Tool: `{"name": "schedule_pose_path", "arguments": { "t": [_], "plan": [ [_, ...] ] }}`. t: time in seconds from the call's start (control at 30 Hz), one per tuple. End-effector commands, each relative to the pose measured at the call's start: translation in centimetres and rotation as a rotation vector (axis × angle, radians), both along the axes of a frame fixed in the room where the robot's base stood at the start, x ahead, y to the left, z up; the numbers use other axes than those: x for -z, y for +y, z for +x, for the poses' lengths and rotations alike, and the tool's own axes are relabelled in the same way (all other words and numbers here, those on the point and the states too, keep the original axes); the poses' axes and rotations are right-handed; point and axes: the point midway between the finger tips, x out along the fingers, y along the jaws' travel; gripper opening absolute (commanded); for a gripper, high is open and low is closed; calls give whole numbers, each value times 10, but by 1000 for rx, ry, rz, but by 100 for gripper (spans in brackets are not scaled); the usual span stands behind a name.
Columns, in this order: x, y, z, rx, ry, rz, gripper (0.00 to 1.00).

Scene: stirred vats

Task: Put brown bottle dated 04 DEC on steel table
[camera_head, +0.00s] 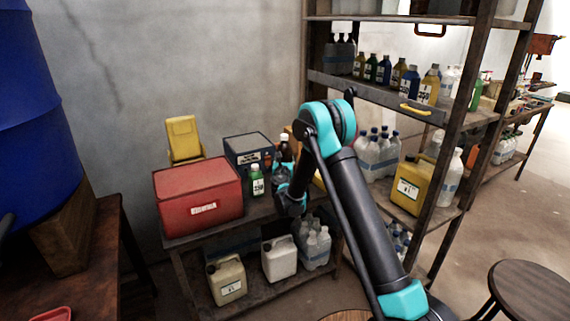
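A dark bottle with a pale cap (284,146) stands at the back of the low bench, right of the blue box. It may be the brown bottle, but no date on it is legible. My gripper (281,182) is low over the bench's right part, close in front of that bottle. Its fingers are too small and dark to tell open from shut, or whether they touch anything. A green bottle with a white label (256,181) stands just left of my gripper. I cannot make out a table that is clearly steel.
A red box (198,192) and blue box (247,151) crowd the bench (205,238); jugs stand below. A tall shelf (375,85) with bottles and a yellow canister (410,187) is at right. A brown table (95,275) is at left, a round stool (532,289) at right.

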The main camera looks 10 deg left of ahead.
Motion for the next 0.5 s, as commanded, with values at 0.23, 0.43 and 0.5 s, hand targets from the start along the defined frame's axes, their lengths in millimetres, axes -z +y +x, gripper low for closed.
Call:
{"name": "schedule_pose_path", "arguments": {
  "t": [0.23,0.43,0.5],
  "plan": [
    [29,0,0,0,0,0,0],
    [29,0,0,0,0,0,0],
    [30,0,0,0,0,0,0]
  ]
}}
